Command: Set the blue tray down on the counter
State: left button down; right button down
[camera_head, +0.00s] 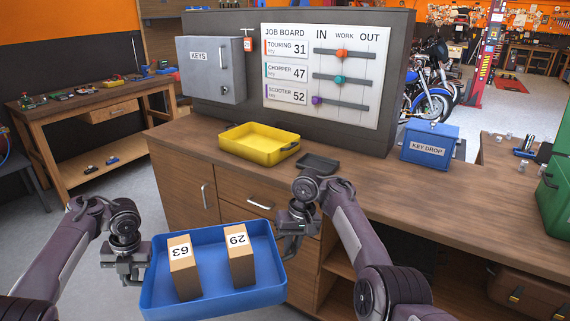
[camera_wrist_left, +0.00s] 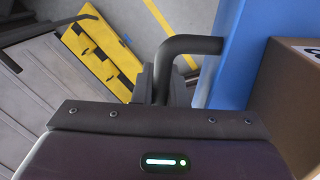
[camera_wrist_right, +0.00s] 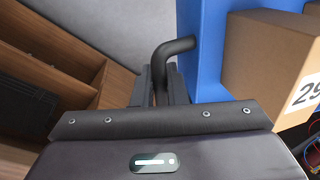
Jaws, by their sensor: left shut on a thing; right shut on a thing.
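The blue tray (camera_head: 215,298) is held in the air in front of the counter (camera_head: 330,205), between my two grippers. Two cardboard boxes stand in it, one marked 63 (camera_head: 184,275) and one marked 29 (camera_head: 241,258). My left gripper (camera_head: 138,272) is shut on the tray's left handle, a dark bar that shows in the left wrist view (camera_wrist_left: 185,46). My right gripper (camera_head: 285,238) is shut on the right handle, which shows in the right wrist view (camera_wrist_right: 170,50). The fingertips are partly hidden behind the wrists.
A yellow tray (camera_head: 258,150) and a small black tray (camera_head: 318,163) sit on the counter. A blue key drop box (camera_head: 430,145) stands to their right. The counter top between the black tray and key drop box looks clear. A grey key cabinet (camera_head: 212,70) and job board are behind.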

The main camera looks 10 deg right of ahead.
aim_at(442, 201)
jog(key=z, duration=1.3)
jog(key=i+z, duration=0.25)
jog(key=i, duration=1.25)
